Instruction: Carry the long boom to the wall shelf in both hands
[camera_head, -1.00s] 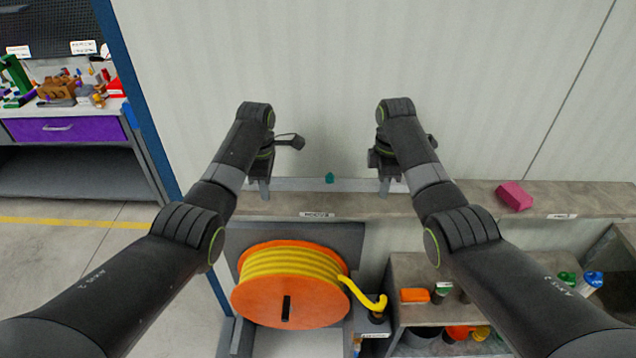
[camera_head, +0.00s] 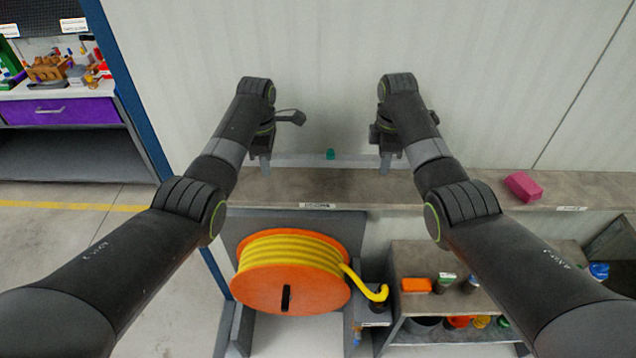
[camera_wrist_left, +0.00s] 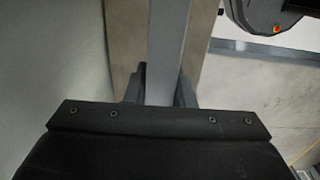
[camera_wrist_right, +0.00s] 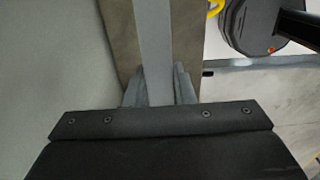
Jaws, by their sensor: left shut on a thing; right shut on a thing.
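The long boom (camera_head: 310,161) is a slim light-grey bar, held level across both grippers. In the head view it shows along the back of the wall shelf (camera_head: 350,188), against the pale wall; I cannot tell whether it touches the shelf. My left gripper (camera_head: 265,165) is shut on its left part, and my right gripper (camera_head: 386,165) is shut on its right part. The boom runs between the fingers in the left wrist view (camera_wrist_left: 168,50) and the right wrist view (camera_wrist_right: 153,50), with the shelf surface behind it. A small teal piece (camera_head: 330,154) shows at the boom's middle.
A pink block (camera_head: 523,186) lies on the shelf to the right. Below are an orange reel with yellow hose (camera_head: 290,272) and a low shelf unit (camera_head: 450,290) with small items. A blue post (camera_head: 130,90) and a purple-drawer bench (camera_head: 62,112) stand left.

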